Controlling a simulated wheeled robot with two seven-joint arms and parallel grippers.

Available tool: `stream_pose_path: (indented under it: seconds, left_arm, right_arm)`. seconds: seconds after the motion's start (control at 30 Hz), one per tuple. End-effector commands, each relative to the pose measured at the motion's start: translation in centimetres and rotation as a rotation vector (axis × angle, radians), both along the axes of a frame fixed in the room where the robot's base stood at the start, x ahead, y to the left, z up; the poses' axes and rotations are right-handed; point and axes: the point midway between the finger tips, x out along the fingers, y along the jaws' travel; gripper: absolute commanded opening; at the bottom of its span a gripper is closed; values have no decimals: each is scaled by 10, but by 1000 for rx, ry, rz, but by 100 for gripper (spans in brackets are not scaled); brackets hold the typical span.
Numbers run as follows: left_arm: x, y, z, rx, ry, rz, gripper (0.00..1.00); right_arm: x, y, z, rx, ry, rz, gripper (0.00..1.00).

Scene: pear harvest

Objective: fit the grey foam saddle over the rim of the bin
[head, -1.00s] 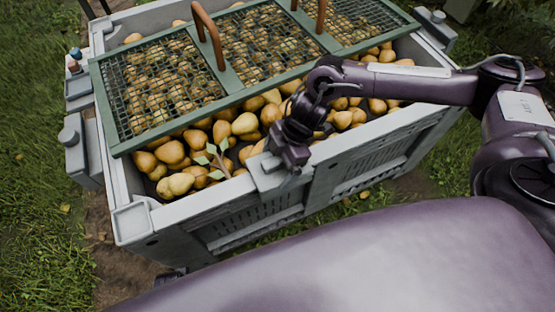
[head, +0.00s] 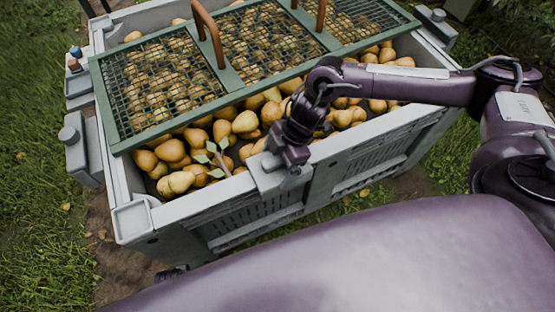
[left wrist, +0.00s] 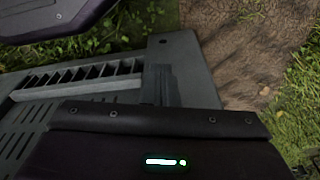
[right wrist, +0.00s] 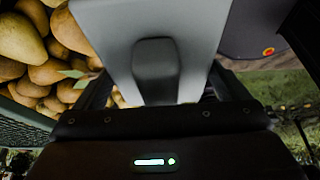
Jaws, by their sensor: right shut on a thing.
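The grey foam saddle (head: 266,181) is at the near long rim of the bin (head: 222,197), partly hidden under my gripper in the head view. It looks to lie across the rim, with a part over the outer face; I cannot tell whether it is fully down. My right gripper (head: 292,160) is shut on the saddle from above. In the right wrist view the saddle (right wrist: 200,35) is a broad grey panel with a darker raised tab between the fingers. My left gripper is outside the head view; the left wrist view shows its dark housing, but its fingers are unclear.
Pears (head: 172,152) fill the bin, with a leafy twig (head: 218,158) among them close left of the saddle. A green mesh frame (head: 128,145) with brown handles lies over the bin. Grey blocks (head: 75,135) are on the bin's left side. Grass (head: 40,220) surrounds it.

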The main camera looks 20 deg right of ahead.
Motion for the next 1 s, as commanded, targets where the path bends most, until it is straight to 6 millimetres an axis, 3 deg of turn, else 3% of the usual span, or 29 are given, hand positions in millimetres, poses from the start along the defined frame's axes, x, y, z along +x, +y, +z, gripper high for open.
stream_pose_path:
  seconds: [0.2,0.23,0.27,0.57,1.0]
  left_arm:
    - [0,0,0,0,1,0,0]
    - [0,0,0,0,1,0,0]
    - [0,0,0,0,1,0,0]
    - [0,0,-1,0,-4,1,0]
    - [-16,11,-30,9,-10,15,0]
  right_arm:
    - [0,0,-1,-1,0,-1,71]
    - [0,0,-1,-1,0,-1,98]
    - [0,0,-1,-1,0,-1,100]
    - [0,0,-1,-1,1,-1,100]
    - [2,-27,63,-1,-1,-1,100]
